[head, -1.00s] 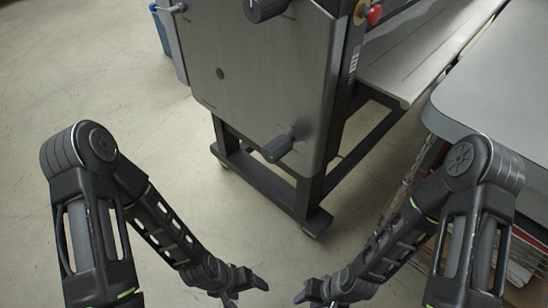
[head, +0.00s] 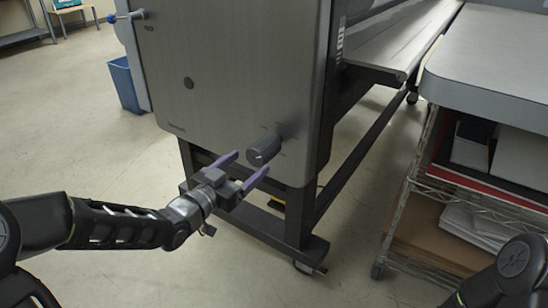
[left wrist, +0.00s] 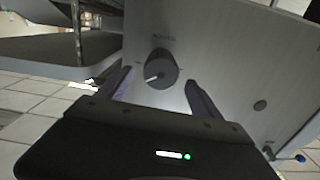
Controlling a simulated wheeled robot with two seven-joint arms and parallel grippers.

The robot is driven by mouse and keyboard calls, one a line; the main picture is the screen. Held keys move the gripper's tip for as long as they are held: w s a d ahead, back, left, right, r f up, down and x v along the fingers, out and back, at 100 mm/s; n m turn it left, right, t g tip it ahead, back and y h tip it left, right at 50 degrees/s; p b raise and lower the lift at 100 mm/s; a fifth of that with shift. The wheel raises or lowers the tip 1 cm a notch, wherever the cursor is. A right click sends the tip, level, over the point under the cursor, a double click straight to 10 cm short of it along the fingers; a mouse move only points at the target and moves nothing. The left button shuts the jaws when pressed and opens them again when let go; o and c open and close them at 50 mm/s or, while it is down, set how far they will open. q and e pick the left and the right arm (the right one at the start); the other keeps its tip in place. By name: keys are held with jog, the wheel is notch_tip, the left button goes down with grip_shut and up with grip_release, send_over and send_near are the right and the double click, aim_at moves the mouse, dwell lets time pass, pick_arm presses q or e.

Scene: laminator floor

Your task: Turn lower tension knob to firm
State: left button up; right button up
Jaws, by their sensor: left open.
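The lower tension knob (head: 264,150) is a dark ribbed knob low on the grey side panel (head: 230,80) of the laminator. A pale line marks its face. My left gripper (head: 243,168) is open, its two purple fingers pointing at the knob from the lower left, apart from it. In the left wrist view the knob (left wrist: 160,68) sits between and beyond the fingers (left wrist: 160,92), nearer the left one, with its pale pointer line turned to the left. Small markings around the knob are too small to read. My right gripper is out of the head view; only part of that arm shows.
A grey-topped table (head: 490,60) with a wire shelf of boxes and paper stands at the right. The laminator's dark wheeled frame (head: 300,240) is below the panel. A blue bin (head: 124,84) stands behind at the left. The floor at the left is clear.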

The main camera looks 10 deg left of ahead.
aim_at(263, 150)
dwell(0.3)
pick_arm(q)
jog(key=shift+w+d+b, duration=0.15)
jog(key=shift+w+b, duration=0.15)
jog(key=shift+w, duration=0.25)
jog(key=b+x, duration=0.2)
jog(key=x, duration=0.4)
jog(key=shift+w+d, duration=0.1)
jog(key=shift+w, duration=0.2)
jog(key=shift+c, duration=0.2)
jog(key=c, duration=1.3)
